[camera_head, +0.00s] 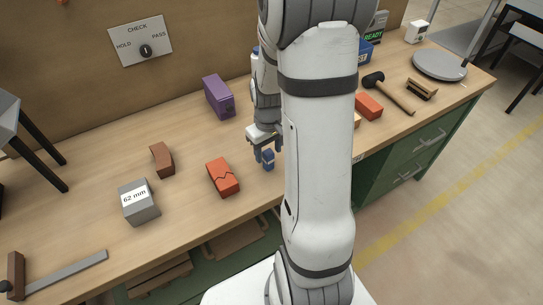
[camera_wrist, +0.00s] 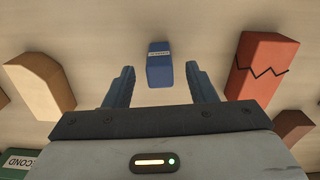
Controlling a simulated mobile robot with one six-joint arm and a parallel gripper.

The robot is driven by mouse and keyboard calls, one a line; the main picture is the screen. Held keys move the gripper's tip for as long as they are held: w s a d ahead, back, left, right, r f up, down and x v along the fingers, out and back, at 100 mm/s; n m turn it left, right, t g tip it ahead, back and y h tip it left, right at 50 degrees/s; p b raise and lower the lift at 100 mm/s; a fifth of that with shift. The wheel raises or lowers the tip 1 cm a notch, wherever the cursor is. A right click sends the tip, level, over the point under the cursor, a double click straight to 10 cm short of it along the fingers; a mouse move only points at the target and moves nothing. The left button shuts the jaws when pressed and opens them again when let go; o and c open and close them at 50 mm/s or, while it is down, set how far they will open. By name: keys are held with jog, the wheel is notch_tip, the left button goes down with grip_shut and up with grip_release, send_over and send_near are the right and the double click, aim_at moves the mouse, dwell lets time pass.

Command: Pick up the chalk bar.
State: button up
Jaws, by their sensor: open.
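The chalk bar looks to be the small blue block (camera_head: 268,161) with a pale label, standing on the wooden bench. In the wrist view the blue block (camera_wrist: 159,70) shows at the centre top, its label too small to read surely. My gripper (camera_head: 265,151) is just over it, with its fingers pointing down. In the wrist view my gripper (camera_wrist: 160,82) is open, one finger to each side of the block, with a gap on both sides. Neither finger appears to touch it.
A cracked red brick (camera_head: 222,177) lies left of the blue block, with a brown piece (camera_head: 162,160) and a grey 62 mm block (camera_head: 139,202) further left. A purple brick (camera_head: 218,96) stands behind. In the wrist view a tan rounded block (camera_wrist: 40,86) lies left.

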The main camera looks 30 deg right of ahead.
aim_at(268, 152)
jog(key=shift+f, duration=2)
jog(key=c, duration=1.1)
